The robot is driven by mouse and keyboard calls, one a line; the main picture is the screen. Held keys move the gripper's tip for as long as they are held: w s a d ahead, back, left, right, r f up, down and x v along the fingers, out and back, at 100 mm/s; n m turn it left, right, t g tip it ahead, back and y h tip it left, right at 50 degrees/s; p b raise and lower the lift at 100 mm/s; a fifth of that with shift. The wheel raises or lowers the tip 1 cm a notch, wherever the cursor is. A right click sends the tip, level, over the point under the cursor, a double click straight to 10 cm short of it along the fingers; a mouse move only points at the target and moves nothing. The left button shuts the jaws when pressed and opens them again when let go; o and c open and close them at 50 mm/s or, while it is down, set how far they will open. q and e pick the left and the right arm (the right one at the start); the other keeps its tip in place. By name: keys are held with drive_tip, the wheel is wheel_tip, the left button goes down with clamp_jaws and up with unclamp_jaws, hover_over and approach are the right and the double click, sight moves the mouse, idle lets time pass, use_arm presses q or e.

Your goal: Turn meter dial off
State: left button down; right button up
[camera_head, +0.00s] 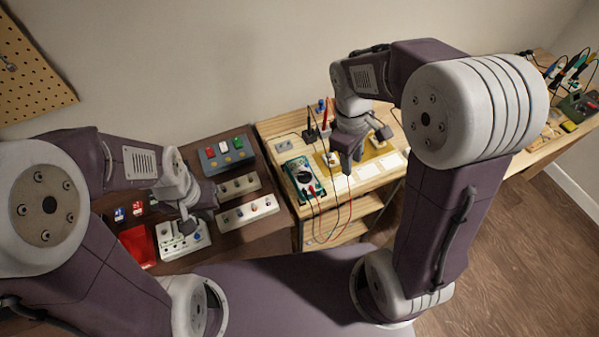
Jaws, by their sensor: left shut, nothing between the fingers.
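The meter (291,167) is a dark green multimeter with a pale display and a round dial. It lies near the left end of the light wooden bench, with red and black leads running from its lower end. The dial's exact setting is too small to read. My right gripper (346,168) points down just right of the meter, apart from it. Whether its fingers are apart cannot be made out. My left gripper (187,227) is shut and empty, over a white control panel (171,248) on the dark table to the left.
The light wooden bench (284,127) also holds a yellow mat, pale cards and a red-handled tool behind my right gripper. A grey box with coloured switches (226,154), pale switch strips (247,211) and a red tray (138,246) are on the dark table. Leads loop over the bench front.

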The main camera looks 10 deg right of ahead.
drive_tip(key=w+a+n+h+b, duration=0.1)
drive_tip(key=w+a+n+h, duration=0.1)
drive_tip(key=w+a+n, duration=0.45)
drive_tip(key=n+h+b, duration=0.1)
drive_tip(key=n, duration=0.1)
approach(301, 175)
drive_tip(key=x, duration=0.8)
drive_tip(key=shift+r, duration=0.1)
clamp_jaws()
